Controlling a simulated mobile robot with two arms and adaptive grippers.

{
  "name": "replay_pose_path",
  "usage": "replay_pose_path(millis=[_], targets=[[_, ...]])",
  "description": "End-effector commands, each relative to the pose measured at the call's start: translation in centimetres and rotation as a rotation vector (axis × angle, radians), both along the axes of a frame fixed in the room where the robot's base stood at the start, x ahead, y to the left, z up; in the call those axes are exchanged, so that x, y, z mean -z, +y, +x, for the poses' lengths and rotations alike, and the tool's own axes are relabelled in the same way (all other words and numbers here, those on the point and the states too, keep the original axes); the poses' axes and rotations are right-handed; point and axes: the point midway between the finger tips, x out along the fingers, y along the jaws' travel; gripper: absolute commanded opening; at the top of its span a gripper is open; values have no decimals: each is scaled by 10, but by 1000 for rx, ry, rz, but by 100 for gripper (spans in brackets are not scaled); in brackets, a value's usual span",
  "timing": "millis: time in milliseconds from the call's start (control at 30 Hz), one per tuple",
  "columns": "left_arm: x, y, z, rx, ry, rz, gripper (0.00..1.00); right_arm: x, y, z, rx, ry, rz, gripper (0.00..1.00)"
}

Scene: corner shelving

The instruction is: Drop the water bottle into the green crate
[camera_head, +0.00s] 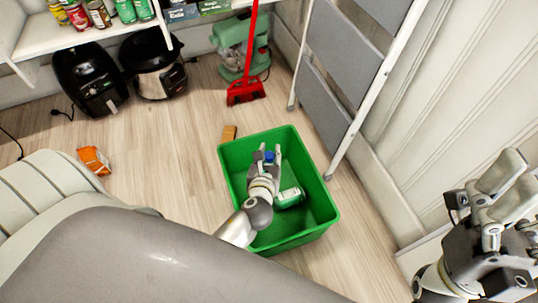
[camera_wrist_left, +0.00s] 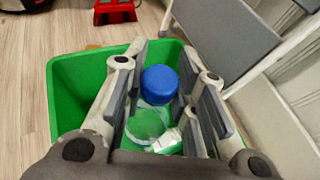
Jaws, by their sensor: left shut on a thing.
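The green crate (camera_head: 327,208) stands on the floor, open at the top; its wall also shows in the left wrist view (camera_wrist_left: 75,98). My left gripper (camera_head: 269,153) is above the crate, shut on the water bottle. The bottle's blue cap (camera_head: 269,156) shows between the fingers; in the left wrist view the blue cap (camera_wrist_left: 160,84) and part of the clear body are visible. The lower body is largely hidden by the gripper in the head view. My right gripper (camera_head: 508,178) is at the far right, away from the crate; its opening is unclear.
A green and white container (camera_head: 290,197) lies inside the crate. A red broom (camera_head: 245,90), a grey stepladder (camera_head: 345,60) and a small brown block (camera_head: 229,133) are behind it. An orange packet (camera_head: 94,160) lies on the floor at left. Black appliances (camera_head: 90,78) stand under the shelf.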

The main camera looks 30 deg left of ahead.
Motion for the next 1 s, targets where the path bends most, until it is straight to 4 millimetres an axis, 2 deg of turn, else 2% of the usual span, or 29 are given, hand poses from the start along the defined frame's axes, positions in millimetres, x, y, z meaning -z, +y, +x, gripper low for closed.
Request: replay_pose_path(millis=[33, 233, 700, 733, 800, 900, 1000], targets=[[4, 0, 0, 0, 0, -1, 13, 3, -2, -7, -2, -35, 12, 82], [20, 0, 0, -1, 0, -2, 13, 17, -1, -5, -2, -48, 11, 82], [22, 0, 0, 0, 1, -1, 13, 19, -1, -4, -1, -51, 9, 82], [22, 0, 0, 0, 1, -1, 30, 19, -1, -4, -1, -51, 9, 82], [22, 0, 0, 0, 1, -1, 39, 19, -1, -4, -1, -50, 9, 82], [22, 0, 0, 0, 1, -1, 51, 19, -1, -4, -1, -50, 8, 82], [22, 0, 0, 0, 1, -1, 51, 19, -1, -4, -1, -50, 8, 82]])
